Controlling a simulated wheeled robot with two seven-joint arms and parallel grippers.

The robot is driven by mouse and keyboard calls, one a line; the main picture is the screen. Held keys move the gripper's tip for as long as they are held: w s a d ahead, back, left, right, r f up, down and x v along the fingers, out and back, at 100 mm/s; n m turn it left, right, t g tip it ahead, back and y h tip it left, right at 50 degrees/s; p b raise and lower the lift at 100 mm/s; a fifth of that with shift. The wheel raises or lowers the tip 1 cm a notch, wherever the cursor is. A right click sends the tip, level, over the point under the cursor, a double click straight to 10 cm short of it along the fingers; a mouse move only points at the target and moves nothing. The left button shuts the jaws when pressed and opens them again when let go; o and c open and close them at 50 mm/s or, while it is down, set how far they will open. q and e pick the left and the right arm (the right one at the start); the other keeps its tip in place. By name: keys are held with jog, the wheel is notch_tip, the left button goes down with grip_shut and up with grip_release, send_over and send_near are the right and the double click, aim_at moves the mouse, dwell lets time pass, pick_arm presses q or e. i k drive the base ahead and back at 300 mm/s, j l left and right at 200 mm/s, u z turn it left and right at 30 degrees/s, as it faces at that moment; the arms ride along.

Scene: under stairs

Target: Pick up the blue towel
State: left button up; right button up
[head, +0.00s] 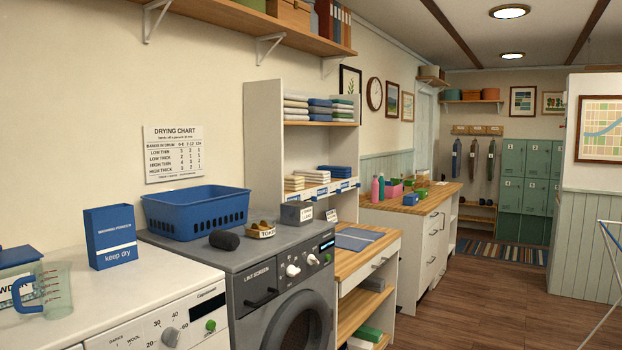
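Several folded blue cloths are in view, and I cannot tell which one is the blue towel. A flat blue cloth or mat (358,239) lies on the low wooden counter just right of the grey dryer. A blue folded stack (319,111) sits on the upper shelf of the white shelf unit, between grey-white and green stacks. Another blue folded stack (335,171) sits at the right of the lower shelf. Neither of my grippers is in view.
The grey dryer (246,268) carries a blue basket (195,222), a dark roll and small containers. A white washer (150,285) with a blue box (110,236) and a jug (52,290) is nearer left. A drying rack (603,250) stands right. The wooden floor (480,300) is clear.

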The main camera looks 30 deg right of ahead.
aim_at(336, 172)
jog(key=i+l, duration=0.2)
jog(key=l, duration=0.35)
jog(key=i+l, duration=0.25)
jog(key=l, duration=0.35)
jog(key=i+l, duration=0.2)
jog(key=l, duration=0.35)
jog(key=i+l, duration=0.2)
jog(key=l, duration=0.4)
jog(key=i+l+z, duration=0.1)
jog(key=i+l, duration=0.15)
jog(key=l, duration=0.3)
jog(key=i+l, duration=0.25)
jog(key=l, duration=0.3)
jog(key=i+l, duration=0.2)
jog(key=l, duration=0.35)
jog(key=i+l, duration=0.25)
jog(key=l, duration=0.3)
jog(key=i+l, duration=0.1)
jog(key=l, duration=0.25)
jog(key=i+l, duration=0.15)
jog(key=l, duration=0.2)
jog(key=i+l, duration=0.1)
jog(key=l, duration=0.2)
jog(key=i+l, duration=0.1)
jog(key=l, duration=0.25)
jog(key=i+l, duration=0.15)
jog(key=l, duration=0.2)
jog(key=z, duration=0.05)
